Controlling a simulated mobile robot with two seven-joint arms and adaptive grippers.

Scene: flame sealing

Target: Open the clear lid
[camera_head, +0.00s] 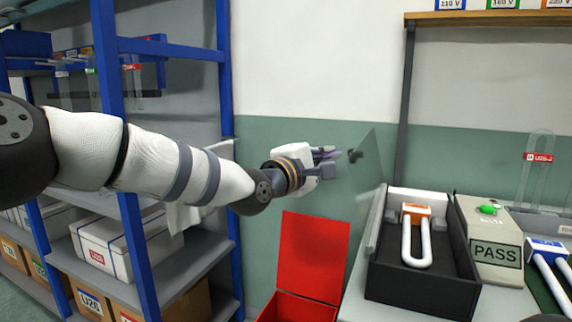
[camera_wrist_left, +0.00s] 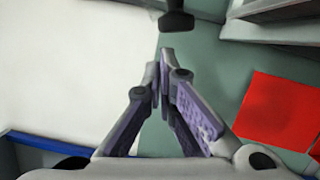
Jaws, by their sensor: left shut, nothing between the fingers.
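The clear lid (camera_head: 365,185) is a see-through panel standing raised and tilted at the left side of a black box (camera_head: 420,290). A dark knob (camera_head: 355,155) is on the lid's upper part; a black knob also shows at the top of the left wrist view (camera_wrist_left: 177,20). My left gripper (camera_head: 335,157) is shut and empty, just left of the knob. In the left wrist view its fingertips (camera_wrist_left: 163,68) meet a little short of the knob, with a small gap visible. A U-shaped white tube with an orange label (camera_head: 416,240) lies in the box. My right gripper is out of view.
A red open bin (camera_head: 315,255) stands below my left gripper. A tester reading PASS (camera_head: 495,250) with a green button stands right of the box. Blue-framed shelves (camera_head: 130,180) with boxes are at the left. A shelf post (camera_head: 404,110) rises behind the lid.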

